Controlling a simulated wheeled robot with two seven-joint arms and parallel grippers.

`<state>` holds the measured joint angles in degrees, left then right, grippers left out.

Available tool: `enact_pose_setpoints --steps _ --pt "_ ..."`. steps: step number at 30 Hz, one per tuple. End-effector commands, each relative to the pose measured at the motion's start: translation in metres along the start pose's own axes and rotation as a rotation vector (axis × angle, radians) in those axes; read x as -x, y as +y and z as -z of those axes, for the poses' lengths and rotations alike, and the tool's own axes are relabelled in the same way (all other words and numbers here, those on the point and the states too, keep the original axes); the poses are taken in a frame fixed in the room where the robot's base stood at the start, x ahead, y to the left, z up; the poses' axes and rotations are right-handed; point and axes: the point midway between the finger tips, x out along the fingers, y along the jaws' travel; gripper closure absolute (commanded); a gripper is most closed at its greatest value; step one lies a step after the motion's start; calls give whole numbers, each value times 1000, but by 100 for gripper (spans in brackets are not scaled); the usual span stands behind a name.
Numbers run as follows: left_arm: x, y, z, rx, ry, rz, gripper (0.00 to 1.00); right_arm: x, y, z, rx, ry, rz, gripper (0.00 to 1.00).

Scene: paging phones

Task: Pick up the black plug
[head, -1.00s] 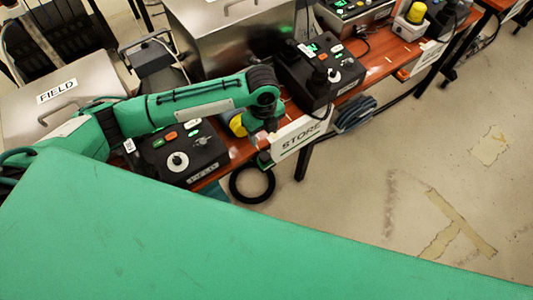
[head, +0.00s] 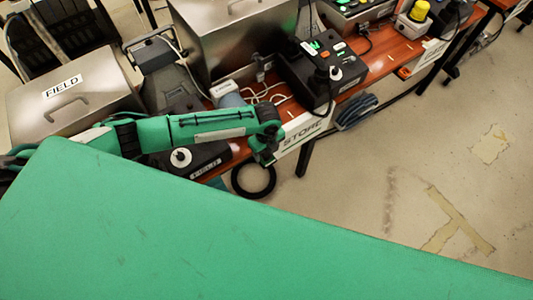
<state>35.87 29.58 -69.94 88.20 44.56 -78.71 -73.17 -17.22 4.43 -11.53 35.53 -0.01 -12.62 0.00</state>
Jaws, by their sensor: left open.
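I cannot pick out the black plug with certainty. A small dark piece with a cable (head: 363,31) lies on the red-brown bench at the upper right, but it is too small to identify. My left gripper (head: 264,158) hangs at the bench's front edge, just left of the STORE sign. It is open, and its fingers are small and partly hidden by the wrist. I see nothing held in it. My right gripper is not in view.
The STORE box (head: 318,72) stands on the bench (head: 378,68), right of a large metal case (head: 240,40). White cable (head: 268,93) and a grey-white cylinder (head: 226,92) lie behind my arm. A black coil (head: 254,192) hangs below the edge. Floor (head: 400,160) at right is open.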

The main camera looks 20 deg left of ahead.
Motion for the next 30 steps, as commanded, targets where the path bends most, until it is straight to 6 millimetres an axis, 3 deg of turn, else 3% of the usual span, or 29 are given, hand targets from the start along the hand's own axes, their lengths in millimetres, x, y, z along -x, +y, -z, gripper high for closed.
enact_pose_setpoints --steps 8,16,25,30 --pt "-5 0 0 -1 0 1 42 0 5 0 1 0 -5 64" --pt "-5 0 0 0 -1 1 91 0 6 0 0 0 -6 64" --pt "-3 0 0 -1 -1 2 91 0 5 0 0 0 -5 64" --pt "10 -1 -1 -1 -2 3 91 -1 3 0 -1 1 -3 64"
